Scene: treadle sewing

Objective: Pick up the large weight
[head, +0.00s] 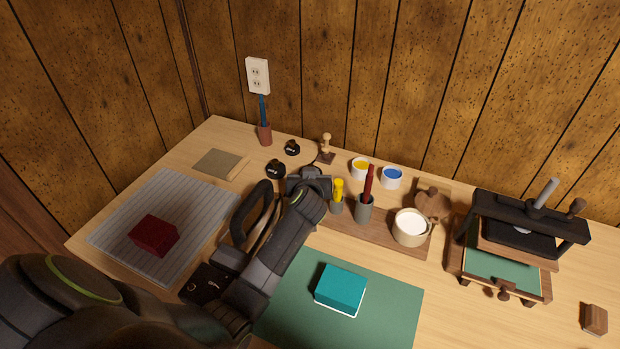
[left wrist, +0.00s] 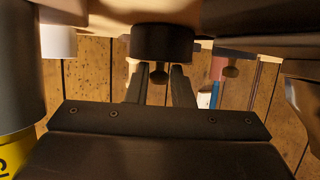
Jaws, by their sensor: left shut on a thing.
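A dark, round weight (left wrist: 162,42) with a narrow knob shows at the middle of the left wrist view, which looks upside down. My left gripper (head: 312,181) is shut on its knob; the fingers (left wrist: 161,84) stand on either side of it. In the head view my gripper hides this weight. I cannot tell whether its base touches the table. Two other black weights with pale markings, a nearer one (head: 276,170) and a farther one (head: 291,148), stand left of my gripper in the head view. My right gripper is not in view.
Right of my gripper are a yellow marker (head: 338,189) and a red marker (head: 369,181) in holders, and a white cup (head: 410,228). A wooden stamp (head: 326,147) stands behind. A teal block (head: 341,289) lies on the green mat (head: 396,310) in front.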

